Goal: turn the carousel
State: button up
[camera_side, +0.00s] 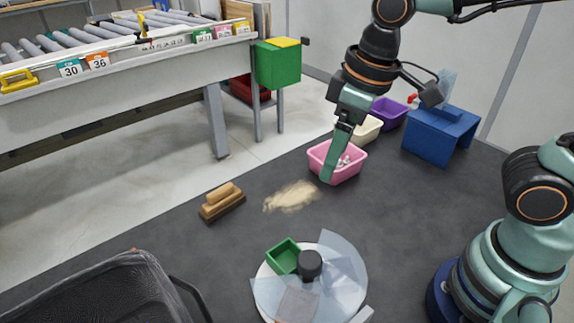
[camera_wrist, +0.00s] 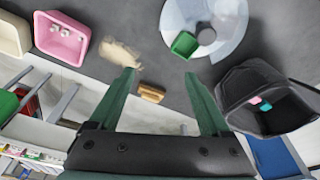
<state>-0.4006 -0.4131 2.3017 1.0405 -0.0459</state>
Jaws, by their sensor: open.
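The carousel (camera_side: 335,300) is a round white turntable with clear panels and a dark central knob (camera_side: 310,264), at the lower middle of the side view. A small green open box (camera_side: 283,256) sits on it beside the knob. In the wrist view the carousel (camera_wrist: 232,22) is at the upper right, with the green box (camera_wrist: 184,44) at its near edge. My gripper (camera_side: 327,178) points down by the pink bin in the side view, well behind the carousel. In the wrist view its fingers (camera_wrist: 160,75) are spread wide with nothing between them but the view of the brush and table.
A pink bin (camera_side: 345,176) holds small white items, with cream (camera_side: 368,129) and purple (camera_side: 388,113) bins behind. A wooden brush (camera_side: 222,204) and a sawdust patch (camera_side: 291,196) lie on the dark table. A blue stand (camera_side: 436,140) is at right, a black mesh basket (camera_side: 100,295) front left.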

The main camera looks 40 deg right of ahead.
aim_at(310, 259)
jog(key=s+a+f+n+g+h, duration=0.1)
jog(key=s+a+f+n+g, duration=0.2)
jog(key=a, duration=0.5)
jog(key=shift+n+t, duration=0.4)
jog(key=f, duration=0.7)
jog(key=s+f, duration=0.1)
jog(key=f, duration=0.3)
jog(key=shift+a+f, duration=0.15)
jog(key=shift+a, duration=0.05)
grip_shut()
